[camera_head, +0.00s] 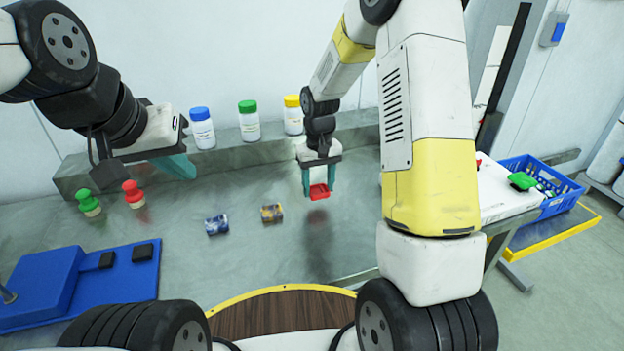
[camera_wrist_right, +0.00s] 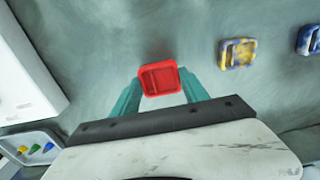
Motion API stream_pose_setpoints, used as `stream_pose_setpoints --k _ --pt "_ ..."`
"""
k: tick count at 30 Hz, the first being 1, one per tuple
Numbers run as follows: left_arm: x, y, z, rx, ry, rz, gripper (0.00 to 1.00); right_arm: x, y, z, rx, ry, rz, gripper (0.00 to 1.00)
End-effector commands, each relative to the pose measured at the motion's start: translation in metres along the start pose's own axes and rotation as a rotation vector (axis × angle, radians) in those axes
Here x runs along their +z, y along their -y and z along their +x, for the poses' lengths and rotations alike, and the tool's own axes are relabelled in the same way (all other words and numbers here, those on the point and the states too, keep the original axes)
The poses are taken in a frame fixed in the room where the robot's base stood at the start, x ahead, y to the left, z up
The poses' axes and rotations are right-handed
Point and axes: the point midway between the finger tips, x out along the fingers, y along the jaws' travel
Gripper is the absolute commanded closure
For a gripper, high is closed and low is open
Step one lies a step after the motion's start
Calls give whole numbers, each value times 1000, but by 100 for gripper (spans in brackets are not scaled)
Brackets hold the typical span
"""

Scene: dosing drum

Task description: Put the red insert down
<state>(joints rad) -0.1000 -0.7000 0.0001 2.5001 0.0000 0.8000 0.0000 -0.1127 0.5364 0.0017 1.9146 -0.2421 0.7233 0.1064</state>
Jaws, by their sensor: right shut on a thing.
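The red insert (camera_head: 319,192) is a small square red piece held between the teal fingers of my right gripper (camera_head: 320,180), above the metal table. The right wrist view shows the red insert (camera_wrist_right: 160,79) between the tips of both fingers of my right gripper (camera_wrist_right: 160,95), with bare table behind it. My left gripper (camera_head: 178,165) is at the upper left over the table, away from the insert. It is seen from the side, so its finger gap is hidden.
A yellow-brown insert (camera_head: 272,212) and a blue insert (camera_head: 217,224) lie on the metal table (camera_head: 250,255). Green (camera_head: 88,203) and red (camera_head: 133,194) knobbed pieces stand left, near a blue fixture (camera_head: 110,285). Several capped bottles (camera_head: 249,121) line the back ledge. A blue crate (camera_head: 540,190) is right.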

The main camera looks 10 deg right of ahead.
Motion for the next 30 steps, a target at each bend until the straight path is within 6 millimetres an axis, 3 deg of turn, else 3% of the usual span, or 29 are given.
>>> stream_pose_setpoints --k 5,12,23,24,27,30 --pt "0 0 0 0 0 0 100 -6 -5 4 0 2 0 87" --pt "0 0 0 0 0 0 100 -5 -4 34 0 3 -1 87" --pt "0 0 0 0 0 0 100 -6 -4 39 0 1 -1 87" --pt "0 0 0 0 0 0 100 -6 -4 39 0 1 -1 44" --pt "0 0 0 0 0 0 100 -6 -4 38 0 0 -1 26" --pt "0 0 0 0 0 0 100 -6 -4 38 0 0 -1 26"
